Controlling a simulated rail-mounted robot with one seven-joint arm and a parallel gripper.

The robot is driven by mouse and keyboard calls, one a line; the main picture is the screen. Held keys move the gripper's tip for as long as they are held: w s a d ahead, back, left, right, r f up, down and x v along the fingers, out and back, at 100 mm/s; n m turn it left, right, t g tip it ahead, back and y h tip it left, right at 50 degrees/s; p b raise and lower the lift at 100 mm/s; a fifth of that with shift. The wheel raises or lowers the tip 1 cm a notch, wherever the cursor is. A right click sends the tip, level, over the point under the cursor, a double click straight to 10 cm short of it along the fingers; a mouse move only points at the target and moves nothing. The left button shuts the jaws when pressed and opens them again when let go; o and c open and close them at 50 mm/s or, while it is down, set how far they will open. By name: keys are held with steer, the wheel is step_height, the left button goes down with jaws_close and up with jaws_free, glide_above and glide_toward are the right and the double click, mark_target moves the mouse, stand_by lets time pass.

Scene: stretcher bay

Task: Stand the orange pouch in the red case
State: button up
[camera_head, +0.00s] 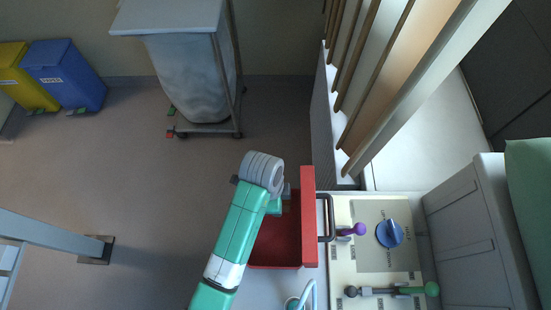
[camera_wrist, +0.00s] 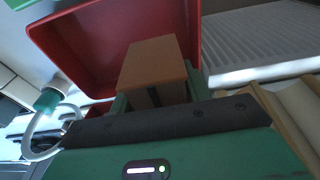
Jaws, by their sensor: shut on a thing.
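The orange pouch (camera_wrist: 152,62) is held in my gripper (camera_wrist: 155,97), which is shut on it. It stands out from the jaws in front of the red interior in the wrist view. The red case (camera_head: 308,230) lies to the right of my arm in the head view, its open inside facing up; its red wall also fills the upper part of the wrist view (camera_wrist: 85,45). In the head view my gripper (camera_head: 280,204) is over the upper part of the case, and my arm hides much of the pouch. I cannot tell whether the pouch touches the case floor.
A panel with a blue knob (camera_head: 389,234), a purple-tipped lever (camera_head: 352,230) and a green-tipped lever (camera_head: 410,291) adjoins the case's right side, near its dark handle (camera_head: 328,218). A pale curved hose (camera_head: 307,295) is below the case. Wooden slats (camera_head: 360,75) rise at upper right.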

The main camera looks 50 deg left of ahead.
step_height(320, 180, down, 8)
steer(key=shift+f, duration=0.1)
stand_by(0.4)
steer(key=shift+b, duration=0.3)
steer(key=o, duration=1.1)
steer(key=shift+f, duration=0.1)
steer(key=r, duration=0.4)
steer(key=s+r, duration=0.1)
steer(key=r, duration=0.3)
steer(key=a+r+p, duration=0.1)
steer(key=r, duration=0.3)
steer(key=shift+s+r, duration=0.1)
steer(key=shift+s, duration=0.15)
